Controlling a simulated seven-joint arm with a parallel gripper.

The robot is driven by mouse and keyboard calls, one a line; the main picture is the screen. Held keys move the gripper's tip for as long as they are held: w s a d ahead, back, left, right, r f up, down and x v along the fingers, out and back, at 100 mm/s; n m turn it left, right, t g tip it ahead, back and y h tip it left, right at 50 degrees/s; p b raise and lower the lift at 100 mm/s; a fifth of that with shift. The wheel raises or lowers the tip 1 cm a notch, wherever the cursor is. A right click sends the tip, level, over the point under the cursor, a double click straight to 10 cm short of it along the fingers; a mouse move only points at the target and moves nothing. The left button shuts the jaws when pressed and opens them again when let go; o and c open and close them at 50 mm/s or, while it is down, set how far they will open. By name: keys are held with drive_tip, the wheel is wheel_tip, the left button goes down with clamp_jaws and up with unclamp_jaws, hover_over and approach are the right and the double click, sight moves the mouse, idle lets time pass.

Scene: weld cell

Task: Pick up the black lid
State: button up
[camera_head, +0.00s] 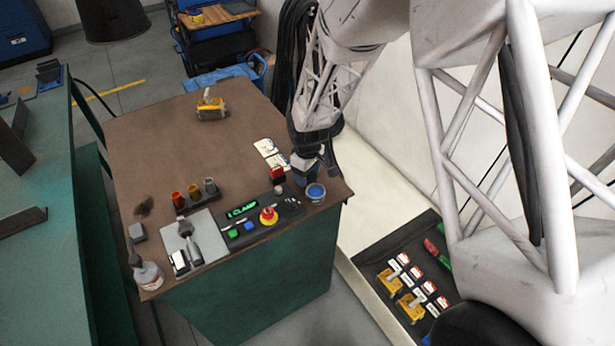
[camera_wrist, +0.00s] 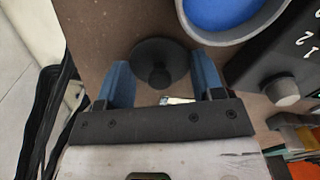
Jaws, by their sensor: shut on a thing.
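The black lid (camera_wrist: 150,53), a dark round disc with a knob, shows in the wrist view between the tips of my gripper's two blue fingers. My gripper (camera_wrist: 160,66) is shut on the lid, with one finger on each side of it. In the head view my gripper (camera_head: 306,166) is at the right edge of the brown table top, and I cannot make out the lid there. Whether the lid touches the table is not clear.
A grey cup with blue inside (camera_head: 316,191) stands close beside my gripper. A black control box (camera_head: 250,224) with a red button is to its left. White cards (camera_head: 270,152) lie nearby. The table's middle is largely clear. A yellow object (camera_head: 211,107) sits farther back.

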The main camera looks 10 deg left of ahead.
drive_tip(key=shift+r, duration=0.15)
drive_tip(key=shift+r, duration=0.75)
wheel_tip(320, 180, up, 2)
drive_tip(key=s+d, duration=0.4)
drive_tip(key=s, duration=0.3)
drive_tip(key=s+d+r, duration=0.1)
drive_tip(key=s+d, duration=0.2)
drive_tip(key=s, duration=0.4)
drive_tip(key=shift+d, duration=0.35)
drive_tip(key=shift+r, duration=0.1)
drive_tip(key=w+a+r, duration=0.3)
drive_tip(key=w+r, duration=0.2)
drive_tip(key=w, duration=0.2)
drive_tip(key=shift+w+a+r, duration=0.15)
drive_tip(key=shift+a+r, duration=0.05)
drive_tip(key=shift+a, duration=0.2)
drive_tip(key=shift+f, duration=0.2)
drive_tip(key=shift+f, duration=3)
